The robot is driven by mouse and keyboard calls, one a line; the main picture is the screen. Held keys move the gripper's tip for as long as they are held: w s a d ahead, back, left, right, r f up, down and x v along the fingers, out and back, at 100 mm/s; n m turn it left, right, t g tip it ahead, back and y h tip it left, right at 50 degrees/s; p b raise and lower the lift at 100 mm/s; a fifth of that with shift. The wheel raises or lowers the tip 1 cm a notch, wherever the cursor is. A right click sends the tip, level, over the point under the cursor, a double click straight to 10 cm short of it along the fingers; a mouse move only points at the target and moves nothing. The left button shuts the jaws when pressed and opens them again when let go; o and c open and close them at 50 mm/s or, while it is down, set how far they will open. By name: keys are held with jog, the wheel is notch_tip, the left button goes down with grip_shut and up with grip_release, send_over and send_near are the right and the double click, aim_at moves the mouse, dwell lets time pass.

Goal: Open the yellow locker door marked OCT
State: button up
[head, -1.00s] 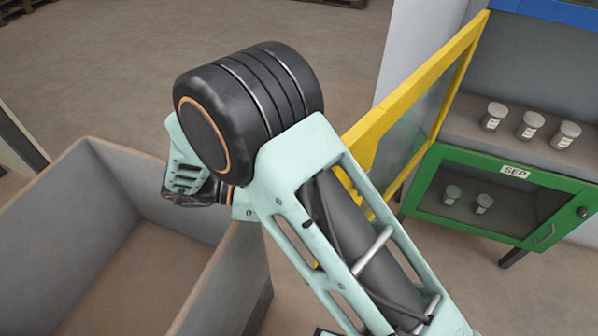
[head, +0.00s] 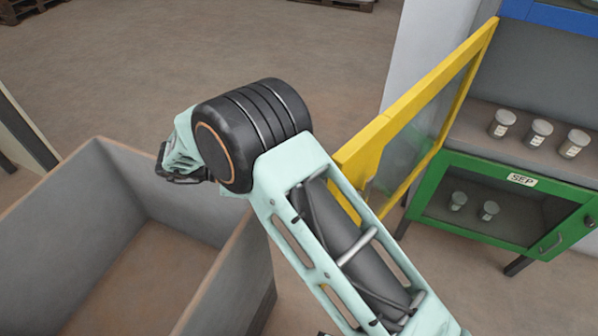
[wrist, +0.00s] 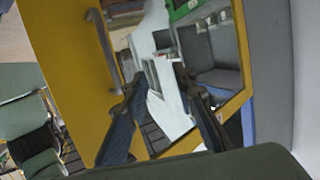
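The yellow locker door (head: 420,98) stands swung wide open in the head view, its window frame jutting out from the cabinet towards my arm. My arm hides its lower near part, and no OCT mark is readable. In the wrist view the yellow door (wrist: 75,60) fills much of the picture, with a grey bar handle (wrist: 103,48) at upper left and the window to its right. My gripper (wrist: 160,95) has its two dark fingers apart with nothing held between them, in front of the door. In the head view the fingers cannot be made out.
The open shelf bears several lidded jars (head: 538,133). Below it is a shut green door marked SEP (head: 521,180), and a blue door edge (head: 560,14) is above. A large grey bin (head: 120,150) stands at left. Bare floor (head: 220,50) lies behind my arm.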

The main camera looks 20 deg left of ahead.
jog(key=a, duration=0.1)
jog(key=w+a, duration=0.1)
jog(key=shift+w+a+f, duration=0.15)
jog(key=shift+w+a, duration=0.05)
jog(key=shift+a, duration=0.1)
dwell(0.8)
